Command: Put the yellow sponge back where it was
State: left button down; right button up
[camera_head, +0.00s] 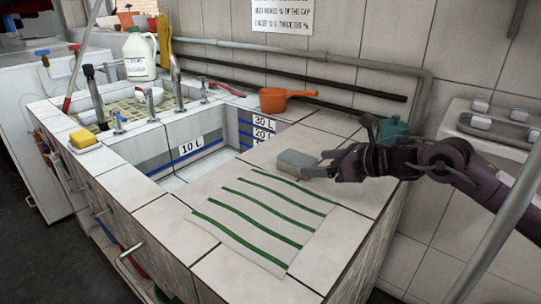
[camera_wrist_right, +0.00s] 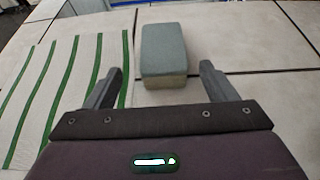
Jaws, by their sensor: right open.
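A yellow sponge (camera_head: 83,138) sits at the far left corner of the tiled counter, on what looks like a small white dish. A second block, grey-green on top with a pale yellowish side (camera_head: 297,162), lies on the tiles by the striped cloth; it also shows in the right wrist view (camera_wrist_right: 163,48). My right gripper (camera_head: 318,165) is open just to the right of this block. In the right wrist view its fingers (camera_wrist_right: 161,70) point at the block, whose near end lies about between the fingertips. My left gripper is not in view.
A white cloth with green stripes (camera_head: 232,224) lies flat on the front counter. The sink basin (camera_head: 195,160) is sunk behind it. An orange scoop (camera_head: 285,98), a white jug (camera_head: 139,55) and a teal object (camera_head: 393,128) stand farther back. Taps (camera_head: 178,85) rise at the left.

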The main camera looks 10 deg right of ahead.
aim_at(297, 163)
jog(key=shift+w+a, duration=0.35)
jog(key=shift+w, duration=0.1)
jog(key=x, duration=0.7)
jog(key=shift+d+f, duration=0.15)
jog(key=shift+f, duration=0.05)
jog(key=c, duration=1.1)
